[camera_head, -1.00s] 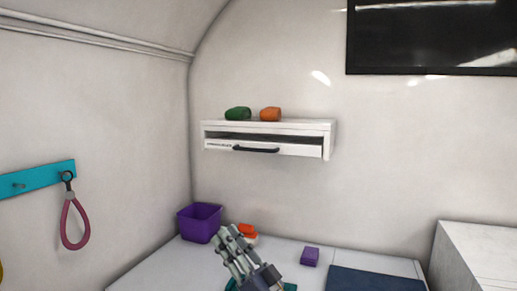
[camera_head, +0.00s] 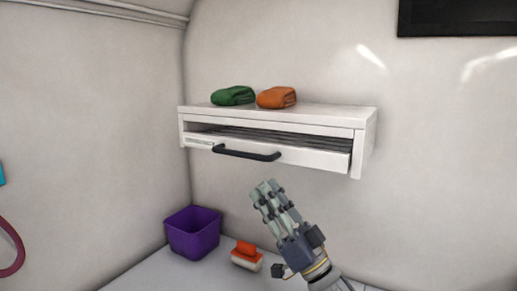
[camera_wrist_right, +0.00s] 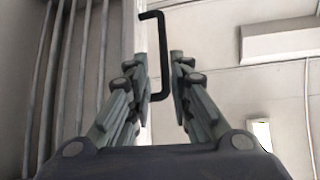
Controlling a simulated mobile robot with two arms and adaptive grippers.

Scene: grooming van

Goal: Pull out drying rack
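The drying rack (camera_head: 312,154) is a white pull-out in a white wall-mounted housing (camera_head: 345,120). Dark slats show in the gap above its front panel. Its black bar handle (camera_head: 246,154) is on the front; it also shows upright in the right wrist view (camera_wrist_right: 162,40). My right gripper (camera_head: 266,186) is below and in front of the handle, apart from it, with fingers pointing up toward it. In the right wrist view its fingers (camera_wrist_right: 160,62) are spread, with the handle lined up between them and nothing gripped. My left gripper is not in view.
A green towel (camera_head: 233,95) and an orange towel (camera_head: 277,97) lie on top of the housing. Below, a purple bin (camera_head: 193,233) and an orange-and-white item (camera_head: 246,257) stand on a white counter (camera_head: 165,272). The space in front of the rack is clear.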

